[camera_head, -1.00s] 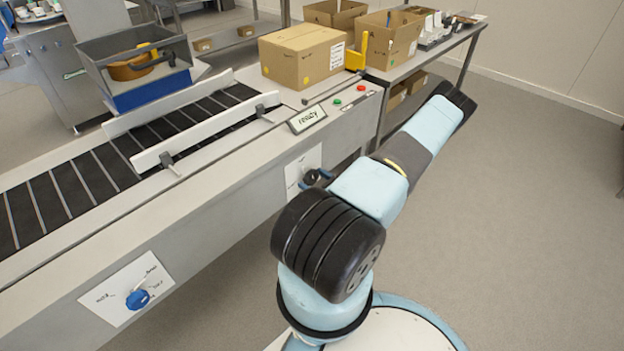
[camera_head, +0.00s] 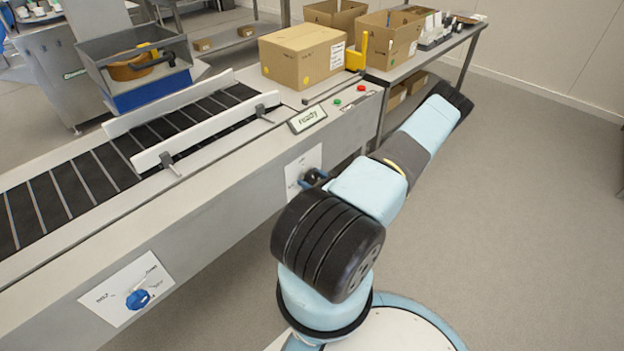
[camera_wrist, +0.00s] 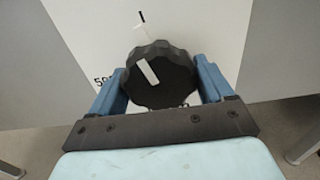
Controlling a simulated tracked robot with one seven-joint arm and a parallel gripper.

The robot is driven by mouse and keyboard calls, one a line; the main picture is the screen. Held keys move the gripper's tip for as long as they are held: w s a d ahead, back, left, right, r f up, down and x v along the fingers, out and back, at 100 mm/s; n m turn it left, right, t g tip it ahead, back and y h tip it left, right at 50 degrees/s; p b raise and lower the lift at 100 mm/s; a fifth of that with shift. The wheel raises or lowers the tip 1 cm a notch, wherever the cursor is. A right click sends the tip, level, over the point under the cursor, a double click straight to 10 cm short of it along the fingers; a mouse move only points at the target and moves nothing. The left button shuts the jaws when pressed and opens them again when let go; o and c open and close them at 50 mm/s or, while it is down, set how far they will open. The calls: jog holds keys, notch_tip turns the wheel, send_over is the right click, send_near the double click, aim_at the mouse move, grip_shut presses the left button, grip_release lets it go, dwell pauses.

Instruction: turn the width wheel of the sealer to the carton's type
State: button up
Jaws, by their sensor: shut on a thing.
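The black wheel (camera_wrist: 160,78) has a scalloped rim and a white pointer bar that tilts up to the left. It sits on a white dial plate (camera_wrist: 100,38) with a tick mark above it and partly hidden lettering. My gripper (camera_wrist: 163,88) is shut on the wheel, one blue finger on each side. In the head view the wheel (camera_head: 313,177) is on the machine's front panel, partly hidden by my arm. A closed brown carton (camera_head: 303,60) with a yellow dot and a white label stands on the machine top.
A blue knob (camera_head: 138,299) on a second white plate is at the lower left of the panel. A sign (camera_head: 307,118) reads "ready", near green and red buttons. Open boxes (camera_head: 391,40) stand on the table behind. The floor at right is clear.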

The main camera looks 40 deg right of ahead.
jog(key=shift+m, duration=0.8)
jog(key=o, duration=0.9)
jog(key=shift+o, duration=0.2)
jog(key=s+d, duration=0.1)
jog(key=s, duration=1.2)
jog(key=shift+s, duration=0.4)
